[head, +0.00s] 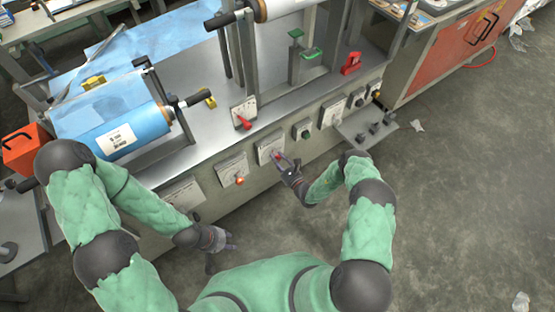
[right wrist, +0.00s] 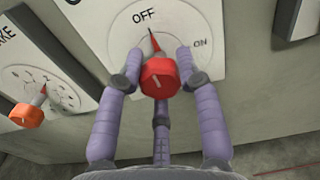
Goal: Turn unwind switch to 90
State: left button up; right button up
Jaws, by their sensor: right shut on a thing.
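A red knob (right wrist: 160,76) sits on a white dial plate (right wrist: 122,38) marked OFF at top and ON at right. Its red pointer is up near OFF. My right gripper (right wrist: 158,72) has its purple fingers around the knob and is shut on it. In the head view the right gripper (head: 284,164) is at the white plate (head: 268,146) on the machine's front. The plate's full label is cut off in the wrist view, so I cannot read it as unwind. My left gripper (head: 224,246) hangs low in front of the machine, its fingers apart and empty.
An orange knob (right wrist: 26,115) on a neighbouring plate ending in "KE" is just left of the red knob. A red lever (head: 243,122) and a blue film roll (head: 125,132) are on the machine above. Grey floor (head: 450,200) is open to the right.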

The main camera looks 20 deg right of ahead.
jog(key=shift+m, duration=0.3)
jog(key=m+b, duration=0.1)
jog(key=m, duration=0.2)
jog(key=shift+m, duration=0.4)
jog(key=m+b, duration=0.1)
jog(key=m, duration=0.3)
jog(key=shift+m, duration=0.3)
jog(key=m+b, duration=0.1)
jog(key=m, duration=0.3)
jog(key=m+b, duration=0.1)
jog(key=m, duration=0.3)
jog(key=shift+m, duration=0.3)
jog(key=o, duration=1.2)
jog(key=shift+c, duration=0.2)
